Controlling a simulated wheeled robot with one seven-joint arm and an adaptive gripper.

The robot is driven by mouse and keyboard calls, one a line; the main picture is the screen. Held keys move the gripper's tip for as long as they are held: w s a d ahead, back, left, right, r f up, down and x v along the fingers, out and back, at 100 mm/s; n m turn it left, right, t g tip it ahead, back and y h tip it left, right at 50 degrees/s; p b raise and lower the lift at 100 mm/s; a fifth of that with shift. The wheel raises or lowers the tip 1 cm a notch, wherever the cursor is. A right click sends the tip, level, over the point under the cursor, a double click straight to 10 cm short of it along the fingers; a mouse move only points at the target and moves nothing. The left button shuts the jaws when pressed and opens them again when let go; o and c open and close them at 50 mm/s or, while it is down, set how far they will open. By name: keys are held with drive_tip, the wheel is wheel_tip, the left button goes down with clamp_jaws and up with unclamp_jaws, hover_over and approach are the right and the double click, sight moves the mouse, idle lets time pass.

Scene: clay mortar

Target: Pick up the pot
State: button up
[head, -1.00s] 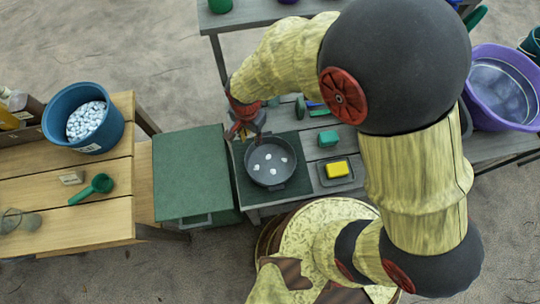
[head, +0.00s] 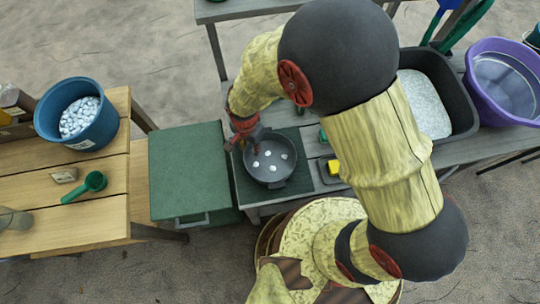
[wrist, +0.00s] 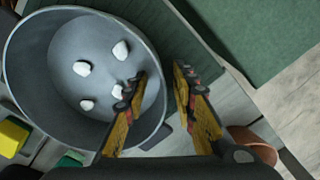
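The pot (head: 267,173) is a round dark grey pan with several white stones in it, standing upright on a dark green mat (head: 302,182). In the wrist view the pot (wrist: 62,58) fills the upper left. My gripper (head: 246,142) is at the pot's upper-left rim in the head view. In the wrist view my gripper (wrist: 162,80) is open, with one finger over the pot's inside and the other outside the rim. The pot's wall passes between the fingers. I cannot tell whether either finger touches it.
A green box (head: 188,170) stands left of the mat. Left of it, a wooden table (head: 60,188) holds a blue bucket (head: 101,133) of pebbles and a green scoop (head: 93,183). A yellow block (head: 333,167) lies right of the pot. A black tub (head: 462,120) stands farther right.

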drive_tip(key=shift+c, duration=1)
clamp_jaws()
